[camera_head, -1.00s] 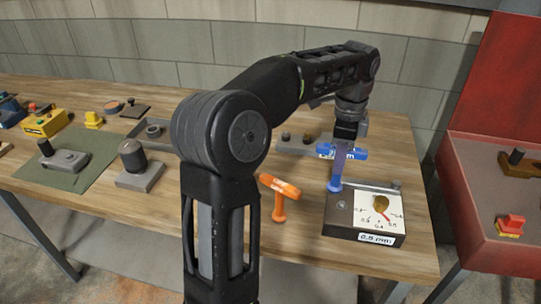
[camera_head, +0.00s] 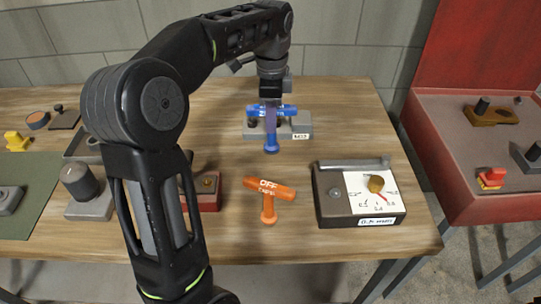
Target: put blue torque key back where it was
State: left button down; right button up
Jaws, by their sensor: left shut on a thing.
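The blue torque key (camera_head: 271,143), with a T-shaped handle and a round foot, hangs upright from my left gripper (camera_head: 272,100). The gripper is shut on its handle, over the back middle of the wooden table. A grey block with a small label (camera_head: 302,127) sits behind the key; the key and gripper hide part of it, and I cannot tell if they touch. An orange T-shaped key (camera_head: 269,190) with white lettering stands in front. My right gripper is not in view.
A dark gauge box with a white dial (camera_head: 372,193) stands at the right of the table (camera_head: 340,100). A red box (camera_head: 209,190) and a grey block with a dark knob (camera_head: 88,193) stand left, partly near my arm. A red cabinet (camera_head: 450,170) stands right of the table.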

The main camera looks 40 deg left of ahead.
aim_at(272, 143)
pick_arm(q)
jog(key=shift+d+f, duration=0.1)
jog(key=shift+f, duration=0.75)
jog(key=shift+f+p, duration=0.4)
jog(key=shift+f, duration=0.95)
notch_tip(272, 143, down, 3)
jog(key=shift+f+p, duration=0.2)
jog(key=shift+p, duration=0.1)
jog(key=shift+f, duration=0.2)
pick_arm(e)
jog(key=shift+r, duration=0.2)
pick_arm(q)
jog(key=shift+f, duration=0.15)
jog(key=c, duration=1.3)
grip_release()
jog(key=shift+o, duration=0.2)
